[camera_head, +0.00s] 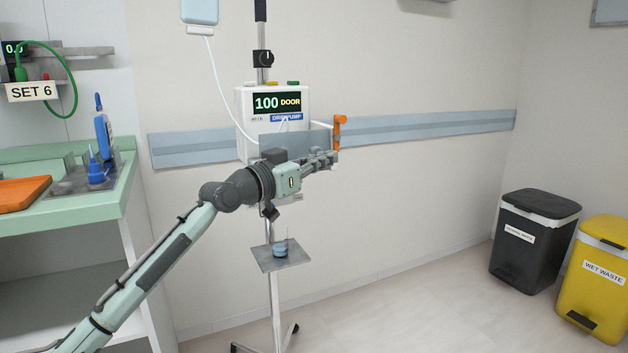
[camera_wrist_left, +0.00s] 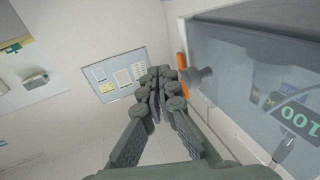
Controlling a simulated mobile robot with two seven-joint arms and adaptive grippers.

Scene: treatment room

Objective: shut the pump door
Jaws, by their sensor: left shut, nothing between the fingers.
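The drip pump (camera_head: 246,100) is a white box on a pole, with a lit display reading "100 DOOR". Its door (camera_head: 298,140) is a grey-blue see-through panel, with an orange handle (camera_head: 339,125) sticking out past the pump's right side, so it looks ajar. How far it stands open is hard to tell. My left gripper (camera_head: 332,156) is shut and empty in front of the pump's lower part, just below the handle. In the left wrist view its closed fingertips (camera_wrist_left: 160,76) are beside the orange handle (camera_wrist_left: 183,74) and the door panel (camera_wrist_left: 235,60); contact is unclear. My right gripper is not in view.
A small shelf (camera_head: 298,260) is on the pole below. A drip bag (camera_head: 200,10) hangs above with its tube running to the pump. A green counter (camera_head: 60,222) stands at left, black (camera_head: 534,240) and yellow (camera_head: 598,280) bins at right. The floor between is clear.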

